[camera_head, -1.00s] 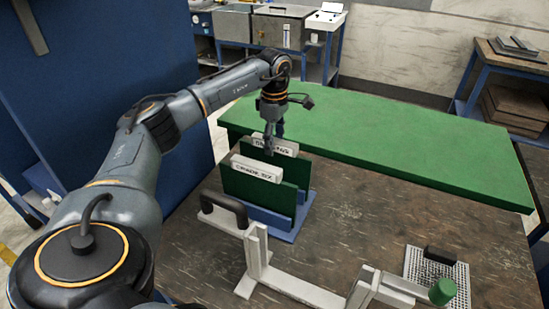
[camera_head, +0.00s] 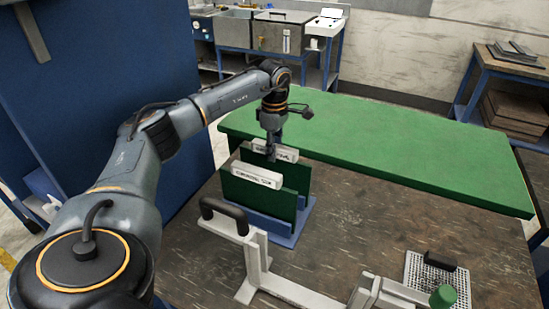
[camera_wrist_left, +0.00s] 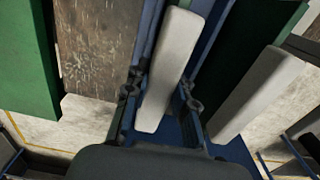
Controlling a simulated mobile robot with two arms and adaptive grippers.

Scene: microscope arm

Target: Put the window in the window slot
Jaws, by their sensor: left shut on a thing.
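Two upright dark green panels with white label bars along their tops stand side by side in a blue rack (camera_head: 289,240). I cannot tell which is the window, as the lettering is too small to read. My left gripper (camera_head: 271,157) points down at the rear panel's white bar (camera_head: 284,152). In the left wrist view, my left gripper (camera_wrist_left: 160,98) is shut on this bar (camera_wrist_left: 170,65), with one finger on each side. The front panel (camera_head: 250,194) stands apart from the gripper; its white bar (camera_wrist_left: 258,92) also shows in the wrist view. My right gripper is out of view.
A raised green board (camera_head: 390,150) lies behind the rack. A white frame (camera_head: 280,283) with a black handle (camera_head: 223,214) stands in front. A perforated plate (camera_head: 437,273) and a green knob (camera_head: 442,297) are at front right. The brown tabletop (camera_head: 350,232) between is clear.

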